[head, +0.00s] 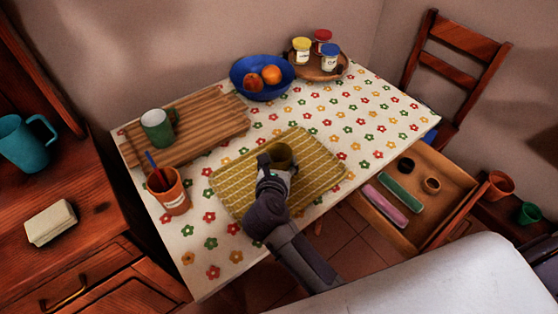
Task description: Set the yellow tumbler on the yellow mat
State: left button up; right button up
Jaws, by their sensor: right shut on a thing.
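The yellow mat (318,172), with a pale pattern, lies on the flowered tablecloth near the table's front edge. My right gripper (276,164) is over the middle of the mat and shut on the yellow tumbler (283,152). The tumbler looks upright, its open rim facing up. My gripper hides its lower part, so I cannot tell whether its base touches the mat. My left gripper is not in view.
A green mug (157,128) is on the striped wooden board (210,118). An orange cup (170,192) with pens stands left of the mat. A blue fruit bowl (250,88) and a round board with jars (322,68) are behind. An open drawer (440,170) is at right.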

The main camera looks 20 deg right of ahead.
jog(key=o, duration=1.2)
jog(key=shift+c, duration=0.2)
jog(key=shift+r, duration=0.15)
jog(key=p+v, duration=0.4)
jog(key=v, duration=0.8)
